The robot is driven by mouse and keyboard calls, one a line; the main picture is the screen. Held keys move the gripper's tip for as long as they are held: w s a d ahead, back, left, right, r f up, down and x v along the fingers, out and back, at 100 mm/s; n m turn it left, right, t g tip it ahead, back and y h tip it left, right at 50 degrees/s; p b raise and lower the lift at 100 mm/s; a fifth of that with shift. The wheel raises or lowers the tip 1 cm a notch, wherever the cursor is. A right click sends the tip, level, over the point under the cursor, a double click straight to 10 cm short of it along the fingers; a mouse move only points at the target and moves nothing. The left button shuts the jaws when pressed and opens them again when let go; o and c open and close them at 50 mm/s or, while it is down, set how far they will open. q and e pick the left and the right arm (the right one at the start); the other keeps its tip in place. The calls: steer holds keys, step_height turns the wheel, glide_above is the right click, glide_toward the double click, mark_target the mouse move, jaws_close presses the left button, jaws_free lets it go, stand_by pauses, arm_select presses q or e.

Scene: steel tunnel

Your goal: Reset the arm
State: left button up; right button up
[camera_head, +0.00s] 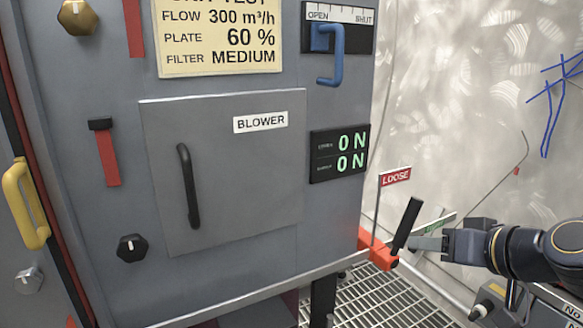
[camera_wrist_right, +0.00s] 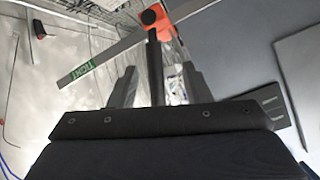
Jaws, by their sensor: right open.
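My right arm (camera_head: 545,255) comes in from the right edge in the head view. Its gripper (camera_head: 424,243) points left toward an orange clamp (camera_head: 376,250) with a black handle (camera_head: 406,224) that leans up to the right. In the right wrist view the gripper's two fingers (camera_wrist_right: 158,88) stand apart. The black handle (camera_wrist_right: 155,65) shows between them, below the orange clamp body (camera_wrist_right: 160,20). I cannot tell whether either finger touches the handle. My left gripper is not in view.
A grey cabinet has a BLOWER door (camera_head: 240,190), a blue lever (camera_head: 332,65) near OPEN, and a lit ON display (camera_head: 339,153). A red LOOSE tag (camera_head: 395,176) and a green TIGHT label (camera_wrist_right: 78,72) flank the clamp. Floor grating (camera_head: 375,300) lies below.

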steer(key=s+a+f+m+g, duration=0.1)
steer(key=s+a+f+g, duration=0.25)
steer(key=s+f, duration=0.6)
steer(key=s+a+f+g, duration=0.2)
steer(key=s+a+f, duration=0.2)
steer(key=s+f, duration=0.6)
step_height(320, 180, up, 35)
steer(key=w+p, duration=0.1)
steer(key=p, duration=3.4)
steer(key=shift+w+d+f+h, duration=0.15)
steer(key=shift+w+h, duration=0.05)
steer(key=shift+h, duration=0.1)
